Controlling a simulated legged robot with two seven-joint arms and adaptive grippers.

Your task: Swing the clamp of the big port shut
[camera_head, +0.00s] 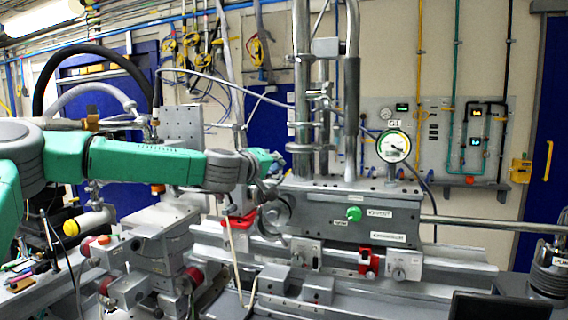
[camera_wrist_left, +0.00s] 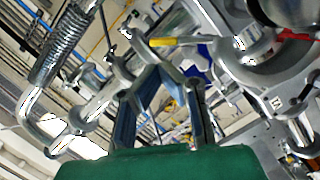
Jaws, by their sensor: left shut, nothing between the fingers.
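The big port (camera_head: 277,213) looks to be the round metal flange on the left end of the grey chamber (camera_head: 350,215). In the left wrist view a large metal ring (camera_wrist_left: 268,72) fills the upper right. Its clamp cannot be made out clearly; a yellow-tipped lever (camera_wrist_left: 172,42) shows beside the ring, and I cannot tell whether it belongs to the clamp. My left gripper (camera_head: 266,190) is just left of the flange, partly hidden by its own wrist. In the wrist view its fingers (camera_wrist_left: 152,62) come together, empty, left of the ring. Contact cannot be told.
A stage stack (camera_head: 150,250) stands below my left arm. A thin cable hangs near the gripper.

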